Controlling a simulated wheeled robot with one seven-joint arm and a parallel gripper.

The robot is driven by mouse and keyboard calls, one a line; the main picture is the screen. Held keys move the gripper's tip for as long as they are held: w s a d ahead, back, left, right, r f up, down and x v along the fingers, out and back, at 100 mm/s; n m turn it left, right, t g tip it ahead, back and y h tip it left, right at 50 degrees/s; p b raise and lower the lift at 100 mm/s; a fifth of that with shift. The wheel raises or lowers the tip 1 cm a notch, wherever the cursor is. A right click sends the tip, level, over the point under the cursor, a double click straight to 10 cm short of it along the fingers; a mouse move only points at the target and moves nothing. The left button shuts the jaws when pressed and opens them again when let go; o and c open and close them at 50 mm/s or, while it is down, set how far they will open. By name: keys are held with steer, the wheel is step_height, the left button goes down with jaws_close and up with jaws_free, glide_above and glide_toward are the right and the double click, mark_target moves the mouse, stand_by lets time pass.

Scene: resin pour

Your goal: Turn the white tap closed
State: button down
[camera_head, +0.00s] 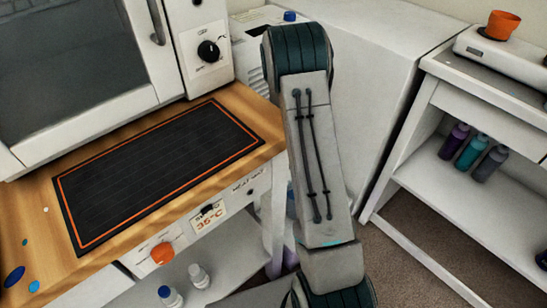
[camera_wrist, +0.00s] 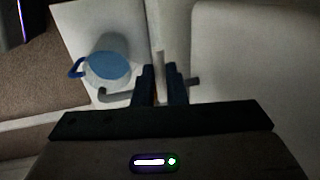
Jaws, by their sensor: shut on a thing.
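In the wrist view, my gripper (camera_wrist: 160,76) has its two dark fingers closed around a narrow upright pale piece, which looks like the handle of the white tap (camera_wrist: 159,60). Left of the fingers is a pale round container with a blue top or blue contents (camera_wrist: 107,66) and a blue loop handle. The picture is dim, so the handle's angle is unclear. In the head view, my arm hides the tap and gripper.
In the head view, a wooden bench with a black orange-edged mat (camera_head: 155,170) is left, below a white oven (camera_head: 80,90). A large white cabinet (camera_head: 375,75) stands behind my arm. A white shelf unit (camera_head: 470,205) with bottles (camera_head: 470,152) is right.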

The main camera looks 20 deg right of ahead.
stand_by(0.3)
steer(key=c, duration=1.5)
jaws_free()
steer(key=shift+r, duration=0.1)
steer(key=r+p, duration=0.1)
steer(key=r, duration=0.3)
steer(key=s+r+p, duration=0.1)
steer(key=r, duration=0.4)
steer(key=s+r+p, duration=0.1)
steer(key=r, duration=0.3)
steer(key=shift+s+d+r, duration=0.25)
steer(key=shift+d, duration=0.1)
steer(key=shift+p, duration=0.3)
